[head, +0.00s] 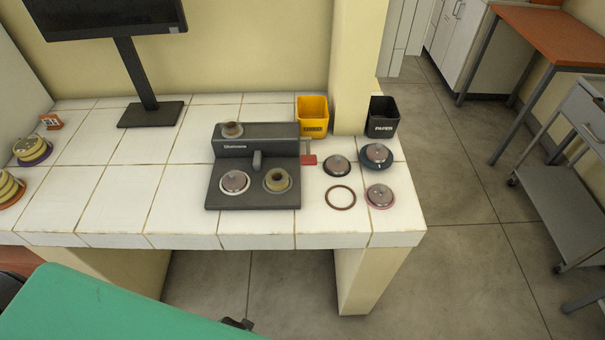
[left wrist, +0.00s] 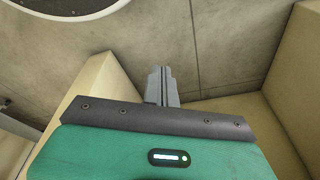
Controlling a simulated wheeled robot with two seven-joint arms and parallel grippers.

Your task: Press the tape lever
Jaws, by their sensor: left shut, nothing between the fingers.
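A dark grey machine (head: 228,203) stands on the white tiled counter in the head view. A red lever (head: 308,160) sticks out at its right side. A short grey upright part (head: 257,160) stands at its middle. A grey-lidded round piece (head: 235,181) and an olive ring-shaped piece (head: 277,180) sit on its deck. Another small round piece (head: 232,129) sits on its raised back. My left gripper (left wrist: 161,84) is shut and empty in the left wrist view, apart from the machine and below the counter's front edge. My right gripper is not in view.
Right of the machine lie lidded discs (head: 337,166) and a thin brown ring (head: 340,197). A yellow bin (head: 313,116) and a black bin (head: 382,117) stand behind. A monitor (head: 147,70) stands back left. The counter's front left is clear.

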